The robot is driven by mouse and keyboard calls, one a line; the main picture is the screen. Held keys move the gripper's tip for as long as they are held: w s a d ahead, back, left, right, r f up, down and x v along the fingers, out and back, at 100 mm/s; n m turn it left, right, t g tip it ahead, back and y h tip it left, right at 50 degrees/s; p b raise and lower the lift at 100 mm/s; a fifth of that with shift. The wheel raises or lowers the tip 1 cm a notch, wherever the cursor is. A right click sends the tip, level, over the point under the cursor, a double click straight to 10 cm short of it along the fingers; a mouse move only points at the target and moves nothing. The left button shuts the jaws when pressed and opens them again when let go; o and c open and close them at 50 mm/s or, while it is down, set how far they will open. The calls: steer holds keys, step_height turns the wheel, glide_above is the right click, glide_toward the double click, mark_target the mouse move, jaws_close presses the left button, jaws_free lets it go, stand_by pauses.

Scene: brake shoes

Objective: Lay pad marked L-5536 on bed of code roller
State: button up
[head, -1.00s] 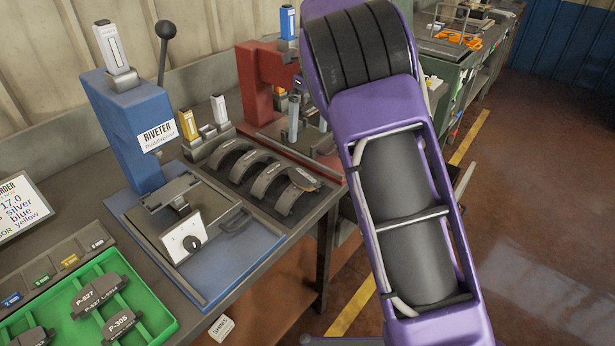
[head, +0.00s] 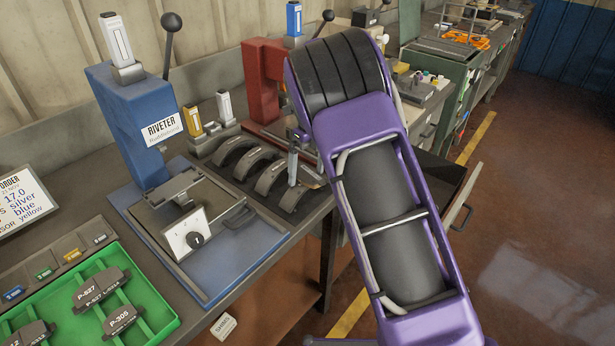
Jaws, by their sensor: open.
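I cannot read the marking L-5536 on any pad in view. Dark pads lie in the green tray (head: 160,322), among them one marked P-527 (head: 101,291) and one marked P-305 (head: 122,319). Curved brake shoes (head: 257,163) stand in a row on the bench, and a lighter piece (head: 313,177) lies at the right-end shoe. My gripper (head: 293,178) is mostly hidden by my purple arm; a grey finger points down at that right-end shoe. It is open, and contact cannot be told. A red machine (head: 263,80) stands partly behind my arm; no code roller label shows.
The blue riveter (head: 130,115) with its lever and base plate stands left of the shoes. Small cartridges (head: 208,118) stand behind them. An order sign (head: 22,205) is at the far left. A shims block (head: 223,326) lies below the bench edge. Floor at the right is clear.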

steer(key=c, duration=1.6)
steer(key=shift+r, duration=0.15)
